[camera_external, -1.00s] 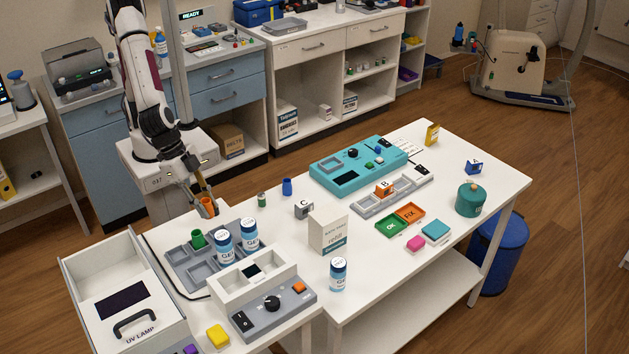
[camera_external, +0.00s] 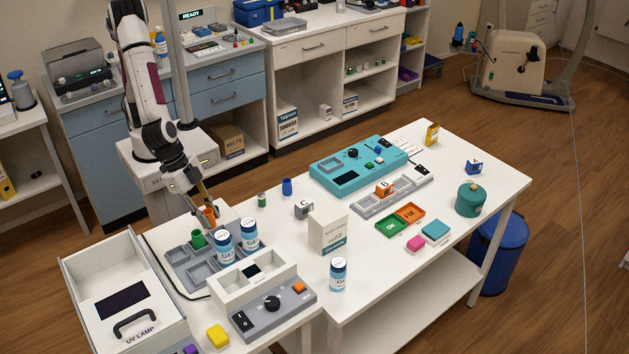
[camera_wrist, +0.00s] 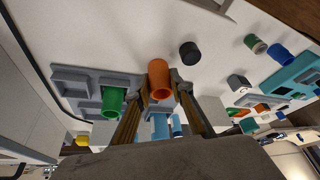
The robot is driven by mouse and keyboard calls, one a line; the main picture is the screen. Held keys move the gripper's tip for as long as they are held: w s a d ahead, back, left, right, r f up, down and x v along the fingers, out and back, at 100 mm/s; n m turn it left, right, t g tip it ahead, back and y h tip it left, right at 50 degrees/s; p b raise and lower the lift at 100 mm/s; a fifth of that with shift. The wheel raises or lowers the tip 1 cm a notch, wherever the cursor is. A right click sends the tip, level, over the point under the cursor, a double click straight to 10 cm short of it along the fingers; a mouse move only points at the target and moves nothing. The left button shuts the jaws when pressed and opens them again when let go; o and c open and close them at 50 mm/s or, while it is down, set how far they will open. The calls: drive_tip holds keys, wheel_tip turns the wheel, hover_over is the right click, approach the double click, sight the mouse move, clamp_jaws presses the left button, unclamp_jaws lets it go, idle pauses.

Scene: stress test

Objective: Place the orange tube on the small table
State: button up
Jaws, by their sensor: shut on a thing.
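The orange tube (camera_external: 210,216) is upright between the fingers of my gripper (camera_external: 204,204), at the back edge of the grey compartment tray (camera_external: 179,265). The tube also shows in the wrist view (camera_wrist: 159,80), between the two fingertips (camera_wrist: 159,92). My gripper is shut on it. I cannot tell for certain whether its bottom is clear of the tray. The small table (camera_external: 250,344) under the tray adjoins the larger white table (camera_external: 390,290).
A green tube (camera_external: 198,239) and two GEL bottles (camera_external: 224,246) stand in the tray close to my gripper. Beyond are a small green can (camera_external: 262,200), a blue cup (camera_external: 287,187) and a C cube (camera_external: 304,209). The UV lamp box (camera_external: 122,300) stands at the left.

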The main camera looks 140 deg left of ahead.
drive_tip(key=shift+f, duration=0.1)
drive_tip(key=o, duration=0.7)
drive_tip(key=shift+v, duration=0.8)
drive_tip(key=v, duration=1)
drive_tip(key=shift+r, duration=0.3)
drive_tip(key=shift+s+a, duration=0.1)
drive_tip(key=shift+s, duration=0.05)
